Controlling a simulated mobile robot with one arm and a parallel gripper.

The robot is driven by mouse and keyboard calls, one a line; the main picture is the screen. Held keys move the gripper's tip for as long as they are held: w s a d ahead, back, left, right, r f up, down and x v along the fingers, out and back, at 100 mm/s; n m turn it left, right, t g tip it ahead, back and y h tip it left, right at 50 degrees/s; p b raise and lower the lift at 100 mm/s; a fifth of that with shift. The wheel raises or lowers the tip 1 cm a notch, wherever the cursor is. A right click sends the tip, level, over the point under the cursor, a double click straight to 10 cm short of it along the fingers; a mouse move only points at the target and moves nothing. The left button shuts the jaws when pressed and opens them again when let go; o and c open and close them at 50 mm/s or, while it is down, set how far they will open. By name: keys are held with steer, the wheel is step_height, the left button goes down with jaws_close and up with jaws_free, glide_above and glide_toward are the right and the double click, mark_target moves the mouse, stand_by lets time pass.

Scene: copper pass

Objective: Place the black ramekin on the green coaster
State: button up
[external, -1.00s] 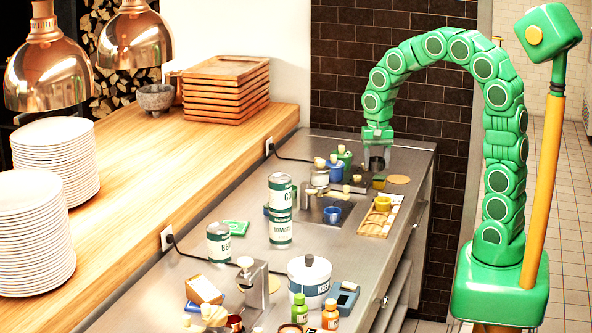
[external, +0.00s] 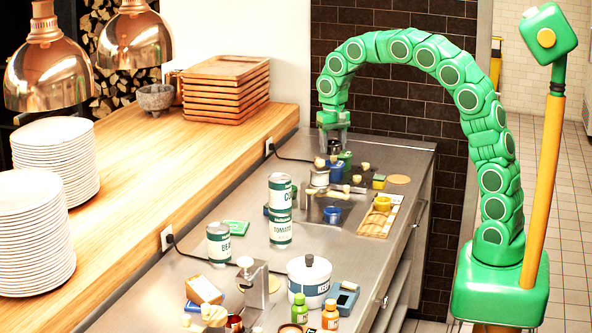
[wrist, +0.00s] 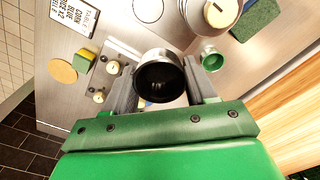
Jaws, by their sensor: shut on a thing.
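My gripper (external: 333,138) is shut on the black ramekin (external: 334,147) and holds it above the far end of the steel counter. In the wrist view the ramekin (wrist: 160,80) sits between the two fingers of my gripper (wrist: 163,88), its dark round opening facing the camera. A flat green square (external: 233,228), which looks like the green coaster, lies on the counter near the wooden shelf, well in front of my gripper. I cannot tell for sure whether it shows in the wrist view.
Stacked cans (external: 281,205) and another can (external: 219,242) stand beside the green square. Small cups and knobbed items crowd the counter below my gripper. A white pot (external: 309,280) stands nearer the front. A tan disc (external: 399,179) lies at the far right.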

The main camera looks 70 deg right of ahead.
steer(key=w+a+r+n, duration=0.1)
steer(key=w+a+n, duration=0.25)
steer(key=w, duration=0.45)
steer(key=m, duration=0.8)
glide_above(233, 226)
step_height(233, 226, down, 7)
steer(key=shift+a+f, duration=0.1)
steer(key=shift+f, duration=4.75)
steer(key=shift+f, duration=0.1)
steer(key=o, duration=1.1)
steer(key=shift+c, duration=0.2)
